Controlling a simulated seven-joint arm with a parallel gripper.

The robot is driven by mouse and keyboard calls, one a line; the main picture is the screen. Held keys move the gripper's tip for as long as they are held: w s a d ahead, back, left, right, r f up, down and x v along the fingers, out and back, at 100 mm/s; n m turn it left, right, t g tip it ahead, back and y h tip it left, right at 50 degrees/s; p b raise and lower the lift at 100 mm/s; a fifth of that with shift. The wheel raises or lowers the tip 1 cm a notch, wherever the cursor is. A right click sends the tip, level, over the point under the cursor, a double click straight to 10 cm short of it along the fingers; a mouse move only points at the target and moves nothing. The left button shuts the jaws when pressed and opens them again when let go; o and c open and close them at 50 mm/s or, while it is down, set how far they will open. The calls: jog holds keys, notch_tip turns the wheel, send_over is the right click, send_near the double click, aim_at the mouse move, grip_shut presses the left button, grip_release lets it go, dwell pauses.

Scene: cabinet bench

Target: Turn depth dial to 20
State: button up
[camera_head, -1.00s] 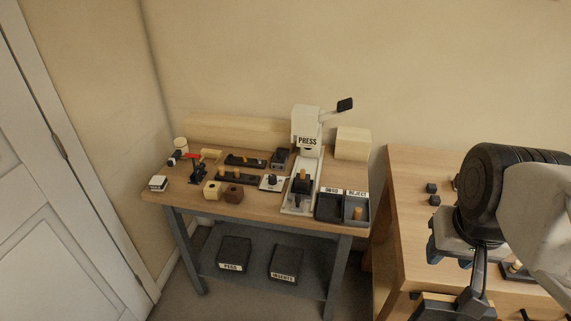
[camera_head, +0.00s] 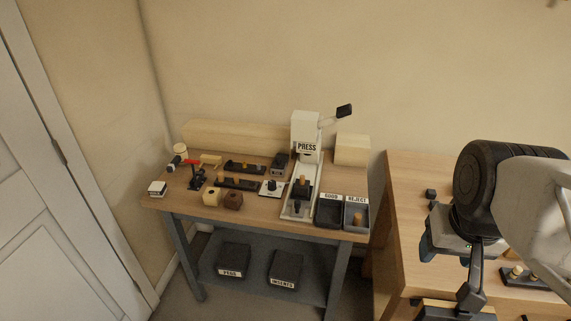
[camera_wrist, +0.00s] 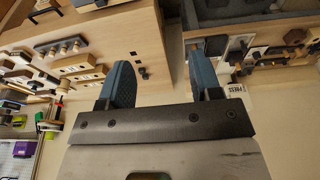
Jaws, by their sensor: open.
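A small white plate with a black knob (camera_head: 271,187) sits on the left bench (camera_head: 255,209), just left of the press. It looks like the dial, but its marks and setting are too small to read. My gripper is over the right-hand bench in the head view, far right of the knob, and partly hidden there by my arm. In the wrist view my gripper (camera_wrist: 160,62) has its two blue fingers wide apart with nothing between them. The left bench also shows upside down at the upper right of the wrist view, where I cannot make out the dial surely.
The white press (camera_head: 305,132) with its raised lever stands right of the knob. Peg blocks (camera_head: 238,183) and a brown block (camera_head: 233,201) lie left. A gap separates the benches.

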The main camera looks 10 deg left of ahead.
jog(key=w+a+r+n, duration=0.1)
jog(key=w+a, duration=0.2)
jog(key=w, duration=0.4)
jog(key=w+a+n, duration=0.1)
jog(key=w+a, duration=0.2)
jog(key=w, duration=0.5)
jog(key=n+g, duration=0.3)
jog(key=n, duration=0.4)
send_over(272, 182)
jog(key=f, duration=2.2)
jog(key=shift+s+d+f, duration=0.2)
jog(key=shift+d+f, duration=0.2)
jog(key=shift+w+a+f, duration=0.15)
jog(key=shift+a+f, duration=0.25)
jog(key=shift+a, duration=0.05)
jog(key=shift+f, duration=3.9)
